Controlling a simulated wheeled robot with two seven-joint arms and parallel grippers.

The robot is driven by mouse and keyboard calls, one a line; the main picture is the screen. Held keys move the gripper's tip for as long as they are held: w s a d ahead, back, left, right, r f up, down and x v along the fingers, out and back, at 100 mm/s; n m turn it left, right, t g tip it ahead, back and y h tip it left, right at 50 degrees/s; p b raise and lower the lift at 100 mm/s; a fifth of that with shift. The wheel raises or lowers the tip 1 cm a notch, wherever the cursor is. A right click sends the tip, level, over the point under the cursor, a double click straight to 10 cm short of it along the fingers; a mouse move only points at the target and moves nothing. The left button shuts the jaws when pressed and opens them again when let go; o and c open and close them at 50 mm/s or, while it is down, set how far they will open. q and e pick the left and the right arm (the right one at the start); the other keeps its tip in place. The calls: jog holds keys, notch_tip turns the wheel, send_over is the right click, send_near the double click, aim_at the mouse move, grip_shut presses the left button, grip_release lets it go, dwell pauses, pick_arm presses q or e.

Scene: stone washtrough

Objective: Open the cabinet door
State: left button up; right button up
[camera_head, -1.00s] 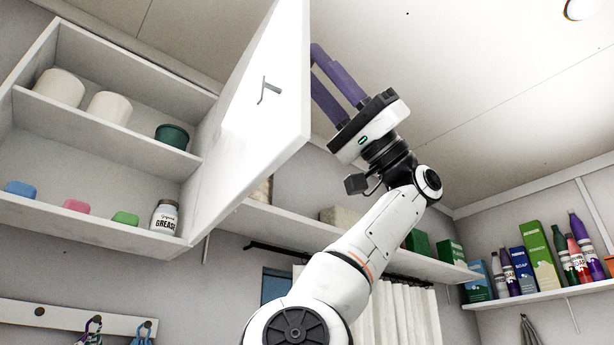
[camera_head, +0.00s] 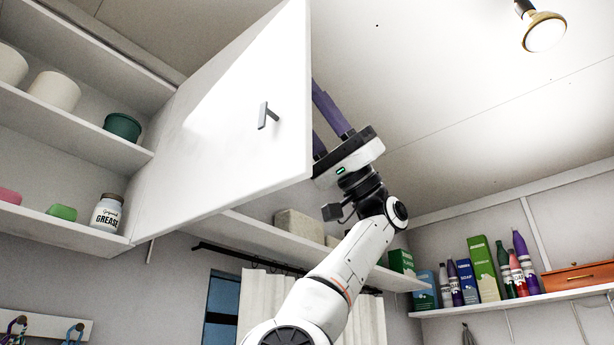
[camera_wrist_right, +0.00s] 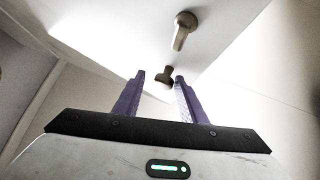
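The white cabinet door (camera_head: 215,120) stands open in the head view, swung out from the right side of the cabinet. A grey handle (camera_head: 267,115) is on the face turned to me. The open cabinet (camera_head: 75,125) shows its shelves at left. My right gripper (camera_head: 318,115) is just right of the door's free edge, its purple fingers partly hidden behind the door. I cannot tell whether they touch it. My left gripper is not in view.
A grease jar (camera_head: 107,212), a green pot (camera_head: 122,127) and pale pots stand in the cabinet. A wall shelf (camera_head: 380,275) runs behind my right arm. Bottles and boxes stand on the right shelf (camera_head: 520,303). A lamp (camera_head: 545,32) hangs from the ceiling.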

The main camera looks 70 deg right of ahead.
jog(key=shift+w, duration=0.15)
jog(key=b+v, duration=0.3)
jog(key=v, duration=0.7)
jog(key=shift+d+f, duration=0.1)
jog(key=shift+f, duration=0.1)
dwell(0.3)
